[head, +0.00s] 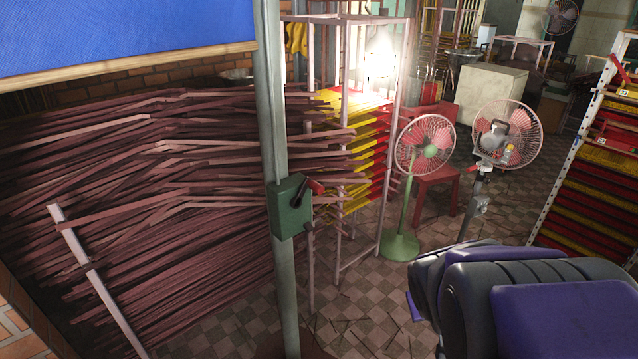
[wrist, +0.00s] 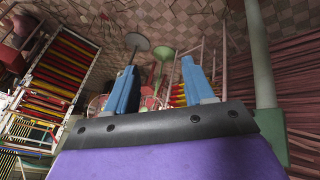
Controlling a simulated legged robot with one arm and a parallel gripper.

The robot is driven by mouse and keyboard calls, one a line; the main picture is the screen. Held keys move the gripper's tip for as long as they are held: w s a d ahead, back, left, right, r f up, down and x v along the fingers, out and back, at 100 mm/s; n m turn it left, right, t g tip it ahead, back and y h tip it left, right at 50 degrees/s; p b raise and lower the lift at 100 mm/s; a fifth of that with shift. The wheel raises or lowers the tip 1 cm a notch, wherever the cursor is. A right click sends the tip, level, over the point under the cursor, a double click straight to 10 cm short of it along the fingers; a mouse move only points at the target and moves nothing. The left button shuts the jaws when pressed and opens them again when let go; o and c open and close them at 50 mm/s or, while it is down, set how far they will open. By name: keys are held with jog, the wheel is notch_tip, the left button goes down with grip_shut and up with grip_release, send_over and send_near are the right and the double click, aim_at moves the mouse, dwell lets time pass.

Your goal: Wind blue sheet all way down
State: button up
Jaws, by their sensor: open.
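The blue sheet (head: 120,35) hangs at the top left of the head view, with a wooden bar (head: 130,65) along its lower edge. A green winder box (head: 290,208) with a red-gripped crank handle (head: 315,187) is fixed to a grey upright pole (head: 283,120). In the wrist view the green box (wrist: 272,130) shows only partly at the right, beside the pole (wrist: 258,50). My gripper (wrist: 158,68) has two blue fingers spread apart with nothing between them. It is apart from the box. Its fingers do not show clearly in the head view.
A large stack of brown incense sticks (head: 130,220) lies behind the pole. A green fan (head: 425,145) and a second fan (head: 507,135) stand right of it. A rack of red and yellow trays (head: 590,180) is at far right. Checkered floor (head: 370,310) shows between.

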jog(key=w+d+r+n+t+p, duration=0.1)
jog(key=w+d+t, duration=0.1)
jog(key=w, duration=0.4)
jog(key=w+d+r+n+t+p, duration=0.1)
jog(key=w+r+t, duration=0.1)
jog(key=w, duration=0.3)
jog(key=n+t+y+p, duration=0.6)
jog(key=n+y+p, duration=0.1)
jog(key=y, duration=0.7)
send_near(322, 192)
jog(key=b+x, duration=0.2)
jog(key=x, duration=0.8)
jog(key=shift+w+a+r, duration=0.1)
jog(key=shift+w+a, duration=0.1)
jog(key=shift+c, duration=0.3)
grip_shut()
